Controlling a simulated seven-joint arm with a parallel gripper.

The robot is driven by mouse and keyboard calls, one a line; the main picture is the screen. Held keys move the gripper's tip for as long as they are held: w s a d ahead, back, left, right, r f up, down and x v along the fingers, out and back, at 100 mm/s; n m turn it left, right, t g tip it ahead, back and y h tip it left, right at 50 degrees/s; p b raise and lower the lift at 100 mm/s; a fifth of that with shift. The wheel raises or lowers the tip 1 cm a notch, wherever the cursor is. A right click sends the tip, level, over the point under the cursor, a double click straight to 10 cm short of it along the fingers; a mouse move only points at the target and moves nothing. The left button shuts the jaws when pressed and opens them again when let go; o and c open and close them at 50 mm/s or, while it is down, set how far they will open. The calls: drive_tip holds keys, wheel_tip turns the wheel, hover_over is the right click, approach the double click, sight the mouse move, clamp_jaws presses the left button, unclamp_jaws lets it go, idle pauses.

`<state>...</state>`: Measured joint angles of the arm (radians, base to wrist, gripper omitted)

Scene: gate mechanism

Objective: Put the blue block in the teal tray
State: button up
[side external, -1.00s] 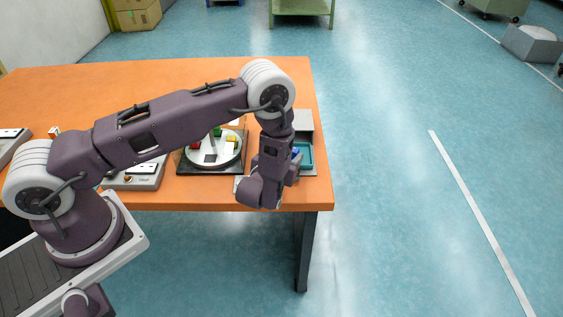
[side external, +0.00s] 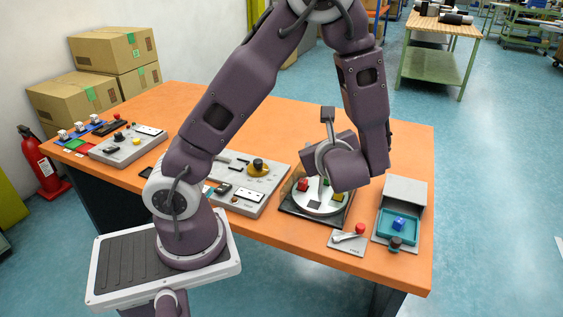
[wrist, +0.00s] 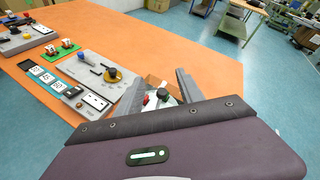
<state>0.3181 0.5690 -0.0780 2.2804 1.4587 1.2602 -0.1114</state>
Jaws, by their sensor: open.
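The blue block (side external: 398,223) sits inside the teal tray (side external: 384,228) at the right end of the table in the side view. The tray stands in front of a grey box-like housing (side external: 405,190). My gripper is up and left of the tray, near the round turntable, and its fingers are mostly hidden behind my wrist in the side view. In the wrist view my gripper (wrist: 161,92) has its two fingers spread apart, with nothing between them. The tray and block are not seen in the wrist view.
A white turntable (side external: 318,200) carries coloured blocks, close under my wrist. A small panel with a red knob (side external: 360,228) and a dark round knob (side external: 396,242) stand by the tray. Control panels (side external: 250,180) lie to the left. Floor is open beyond the table's right edge.

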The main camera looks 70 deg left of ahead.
drive_tip(key=s+d+r+n+g+h, duration=0.2)
drive_tip(key=s+d+n+h, duration=0.1)
drive_tip(key=s+n, duration=0.4)
drive_tip(key=s+d+r+n+g+h, duration=0.2)
drive_tip(key=s+n+h, duration=0.25)
drive_tip(key=s, duration=0.45)
drive_tip(key=d+r+n+t+h, duration=0.4)
drive_tip(key=d+r+n+h, duration=0.1)
drive_tip(key=d, duration=0.5)
drive_tip(key=shift+s+d+r+n+t, duration=0.2)
drive_tip(key=shift+s+n+t, duration=0.1)
drive_tip(key=shift+s+n, duration=0.15)
